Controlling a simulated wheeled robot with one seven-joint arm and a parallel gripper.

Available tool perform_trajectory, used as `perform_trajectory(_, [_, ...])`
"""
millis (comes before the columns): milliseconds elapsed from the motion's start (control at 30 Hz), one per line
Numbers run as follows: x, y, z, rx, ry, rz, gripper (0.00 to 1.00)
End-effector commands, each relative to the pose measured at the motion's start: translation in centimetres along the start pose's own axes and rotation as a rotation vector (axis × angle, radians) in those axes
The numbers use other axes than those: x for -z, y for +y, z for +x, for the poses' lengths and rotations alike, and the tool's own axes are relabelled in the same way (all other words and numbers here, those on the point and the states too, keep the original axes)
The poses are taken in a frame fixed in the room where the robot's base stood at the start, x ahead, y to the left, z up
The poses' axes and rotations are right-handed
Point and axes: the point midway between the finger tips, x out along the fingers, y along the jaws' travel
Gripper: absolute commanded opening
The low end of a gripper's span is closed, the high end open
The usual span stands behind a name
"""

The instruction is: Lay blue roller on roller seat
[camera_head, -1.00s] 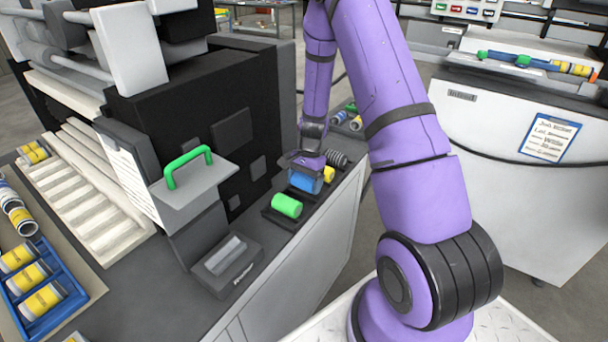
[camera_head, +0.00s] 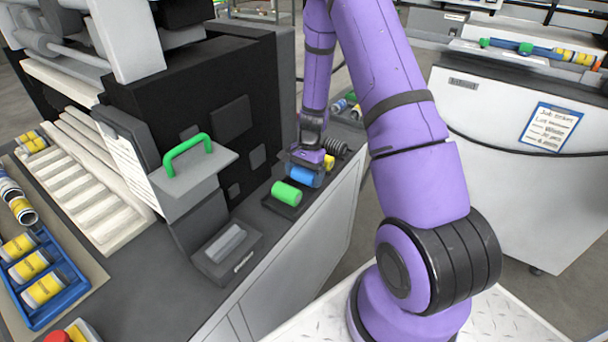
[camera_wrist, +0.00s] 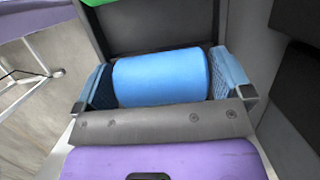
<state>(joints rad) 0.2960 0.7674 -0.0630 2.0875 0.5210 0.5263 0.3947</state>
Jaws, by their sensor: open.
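The blue roller (camera_head: 304,177) lies on a dark tray on the bench, behind the green roller (camera_head: 286,193). My gripper (camera_head: 307,165) is right over it and partly covers it in the head view. In the wrist view, the blue roller (camera_wrist: 160,77) lies between the two blue finger pads of my open gripper (camera_wrist: 165,82), one pad at each end. A small gap shows at the right pad; contact at the left pad is unclear. A dark block with a light grey grooved top (camera_head: 222,244), which looks like the roller seat, stands nearer on the bench and holds no blue roller.
A grey plate with a green handle (camera_head: 188,155) stands beside and above the block. A yellow roller (camera_head: 328,162) and a dark ribbed part (camera_head: 336,147) lie just beyond my gripper. A blue tray of yellow-banded rollers (camera_head: 68,300) is at the left. The black machine (camera_head: 200,110) rises behind.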

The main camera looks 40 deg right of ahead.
Motion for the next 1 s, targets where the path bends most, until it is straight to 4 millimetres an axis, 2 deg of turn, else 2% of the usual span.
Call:
perform_trajectory(167, [0.1, -0.1, -2.0, 0.004, 0.004, -0.001, 1.0])
perform_trajectory(400, [0.1, -0.1, -6.5, 0.003, 0.004, -0.002, 1.0])
perform_trajectory(600, [0.1, -0.1, -9.4, 0.003, 0.003, -0.002, 1.0])
perform_trajectory(1000, [-0.4, -0.1, -12.4, 0.002, 0.002, -0.001, 1.0])
